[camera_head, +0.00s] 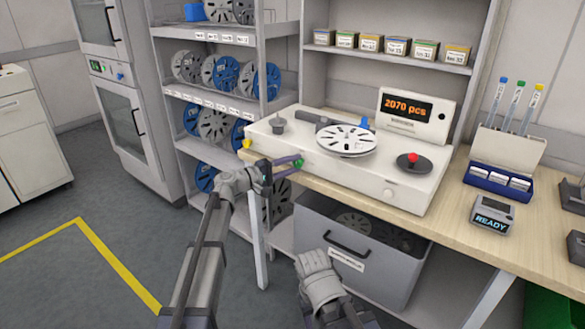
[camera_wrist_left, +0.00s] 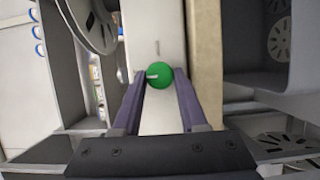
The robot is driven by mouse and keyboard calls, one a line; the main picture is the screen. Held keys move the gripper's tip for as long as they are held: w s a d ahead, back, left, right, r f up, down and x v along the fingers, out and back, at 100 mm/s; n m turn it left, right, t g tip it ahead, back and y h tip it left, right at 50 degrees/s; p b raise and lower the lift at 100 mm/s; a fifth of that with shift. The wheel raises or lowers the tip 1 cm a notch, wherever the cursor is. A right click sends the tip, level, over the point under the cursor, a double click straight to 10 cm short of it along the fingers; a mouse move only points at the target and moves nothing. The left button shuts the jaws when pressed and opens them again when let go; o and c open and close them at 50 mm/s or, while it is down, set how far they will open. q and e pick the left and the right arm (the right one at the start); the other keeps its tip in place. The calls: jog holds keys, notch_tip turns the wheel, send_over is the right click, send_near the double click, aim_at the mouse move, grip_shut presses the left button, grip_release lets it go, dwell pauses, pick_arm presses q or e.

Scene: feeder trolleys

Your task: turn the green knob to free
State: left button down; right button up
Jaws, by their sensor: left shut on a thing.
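The green knob (camera_head: 298,163) is on the front face of the white reel counter (camera_head: 400,185), near its left end. My left gripper (camera_head: 287,166) reaches it from the left front and is shut on it. In the left wrist view the round green knob (camera_wrist_left: 161,74) sits between the two dark fingertips (camera_wrist_left: 159,78). A white pointer line on the knob points left in that view, and a short grey mark is on the panel above it. My right gripper (camera_head: 318,280) is low in front of the grey drawer, away from the counter; its fingers cannot be made out.
The counter bears a reel (camera_head: 346,139), a red-topped joystick (camera_head: 412,160) and a display (camera_head: 408,108) reading 2070 pcs. A yellow knob (camera_head: 247,144) is at its left end. A shelf of reels (camera_head: 215,94) stands to the left, an open grey drawer (camera_head: 390,272) below.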

dwell(0.5)
pick_arm(q)
jog(key=shift+c, duration=2.4)
grip_release()
jog(key=v, duration=0.8)
jog(key=shift+w, duration=0.1)
jog(key=s+d+f+m+g+y+p, duration=0.2)
jog(key=s+d+m+g+y+p, duration=0.25)
jog(key=s, duration=0.55)
jog(key=s+d+f+m+g+y+p, duration=0.2)
jog(key=s+d+g+p, duration=0.2)
jog(key=s+d+p, duration=0.45)
jog(key=s+a+r+m+y+p, duration=0.1)
jog(key=s+a+y+p, duration=0.2)
jog(key=s+a+y, duration=0.2)
jog(key=s+a+m+g+y+p, duration=0.1)
jog(key=s+a+y, duration=0.4)
jog(key=s, duration=0.7)
jog(key=a+m+p, duration=0.1)
jog(key=p, duration=0.1)
jog(key=shift+a+r+p, duration=0.15)
jog(key=shift+r+p, duration=0.25)
